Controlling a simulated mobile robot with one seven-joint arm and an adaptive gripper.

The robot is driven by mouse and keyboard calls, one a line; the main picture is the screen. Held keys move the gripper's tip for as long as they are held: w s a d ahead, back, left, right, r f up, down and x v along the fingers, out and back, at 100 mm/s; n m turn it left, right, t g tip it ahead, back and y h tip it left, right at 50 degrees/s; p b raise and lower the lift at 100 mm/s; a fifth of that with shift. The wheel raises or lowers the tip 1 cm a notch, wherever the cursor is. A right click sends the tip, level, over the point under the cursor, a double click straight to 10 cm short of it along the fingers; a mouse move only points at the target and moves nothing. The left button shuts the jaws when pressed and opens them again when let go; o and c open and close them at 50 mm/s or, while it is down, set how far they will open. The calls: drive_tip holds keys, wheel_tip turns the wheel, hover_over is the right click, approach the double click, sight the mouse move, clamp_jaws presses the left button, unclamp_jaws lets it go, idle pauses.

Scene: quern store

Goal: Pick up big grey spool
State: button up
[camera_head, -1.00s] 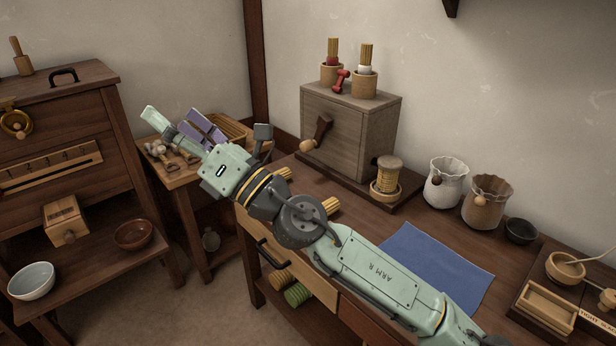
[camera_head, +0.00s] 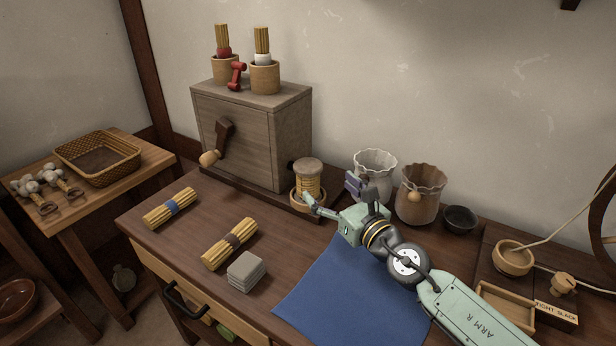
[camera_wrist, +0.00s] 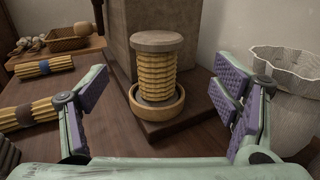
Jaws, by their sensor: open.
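The big spool (camera_head: 308,178) has greyish-brown round ends and is wound with yellow cord. It stands upright in a shallow round wooden dish (camera_head: 298,200) beside the wooden box. In the wrist view the spool (camera_wrist: 157,68) is near the middle, ahead of my gripper, with its dish (camera_wrist: 158,116) below. My gripper (camera_head: 332,193) is just in front of the spool in the head view, its fingers spread. In the wrist view my gripper (camera_wrist: 163,80) has purple-padded fingers wide apart, one on each side of the spool's line. Nothing is held.
A white ribbed jar (camera_head: 374,172) and a brown jar (camera_head: 418,197) stand close right of the spool. The wooden box (camera_head: 250,135) is close left. Straw bundles (camera_head: 230,245), a grey block stack (camera_head: 246,270) and a blue cloth (camera_head: 345,300) lie on the table.

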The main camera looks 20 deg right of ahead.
sight(314, 177)
drive_tip(key=w, duration=0.3)
drive_tip(key=w+a+p, duration=0.1)
drive_tip(key=w, duration=0.2)
drive_tip(key=w+a+p, duration=0.1)
drive_tip(key=w, duration=0.1)
drive_tip(key=shift+w+a+f, duration=0.1)
drive_tip(key=shift+w+f, duration=0.05)
drive_tip(key=shift+w, duration=0.25)
drive_tip(key=c, duration=1.3)
drive_tip(key=shift+c, duration=0.2)
